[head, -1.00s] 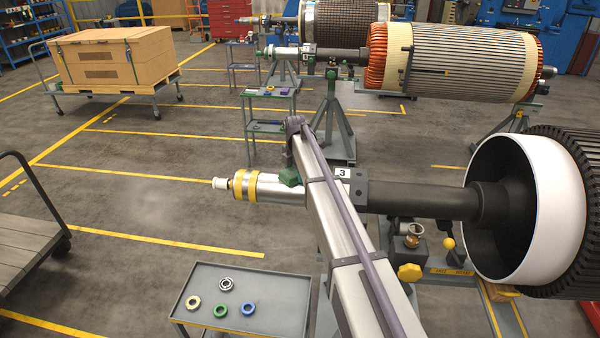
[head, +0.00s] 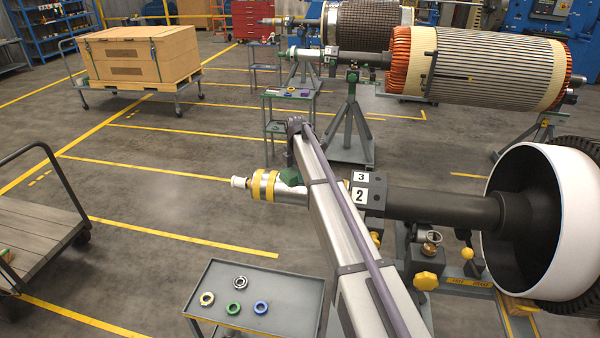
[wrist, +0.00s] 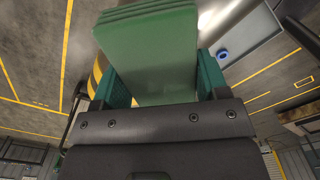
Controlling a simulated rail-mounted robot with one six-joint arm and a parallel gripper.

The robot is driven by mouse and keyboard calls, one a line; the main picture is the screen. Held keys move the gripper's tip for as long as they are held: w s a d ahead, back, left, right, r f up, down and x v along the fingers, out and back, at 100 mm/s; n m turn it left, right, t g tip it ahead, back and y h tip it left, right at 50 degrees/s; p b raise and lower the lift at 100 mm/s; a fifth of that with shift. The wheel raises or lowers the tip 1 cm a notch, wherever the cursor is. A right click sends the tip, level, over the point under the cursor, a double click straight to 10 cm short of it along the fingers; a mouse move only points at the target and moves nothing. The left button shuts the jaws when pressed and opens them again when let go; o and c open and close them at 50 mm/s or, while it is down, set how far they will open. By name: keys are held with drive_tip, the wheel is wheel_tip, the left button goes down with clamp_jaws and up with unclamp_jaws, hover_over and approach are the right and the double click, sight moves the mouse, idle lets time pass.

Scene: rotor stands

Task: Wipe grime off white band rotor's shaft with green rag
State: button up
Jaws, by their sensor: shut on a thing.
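The white band rotor (head: 575,215) is at the right in the head view, its shaft (head: 425,203) reaching left to a bright metal end with yellow rings (head: 264,186). My gripper (wrist: 160,75) is shut on the green rag, a folded green pad (wrist: 150,45) between its green fingers in the wrist view. In the head view the rag (head: 291,176) shows at the arm's end, over the bright shaft just right of the yellow rings. I cannot tell whether it touches the metal. My arm hides part of the shaft, and I can make out no clear grime.
A grey cart (head: 210,290) with several small rings stands in front of the shaft end. A block with tags 3 and 2 (head: 360,190) sits on the shaft. Other rotors (head: 485,65) stand behind. A flat trolley (head: 35,235) is at left. Floor between is clear.

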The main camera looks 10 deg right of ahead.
drive_tip(key=shift+r+p, duration=3)
drive_tip(key=shift+p, duration=0.05)
wheel_tip(320, 180, up, 3)
drive_tip(key=p, duration=0.3)
drive_tip(key=shift+r, duration=0.1)
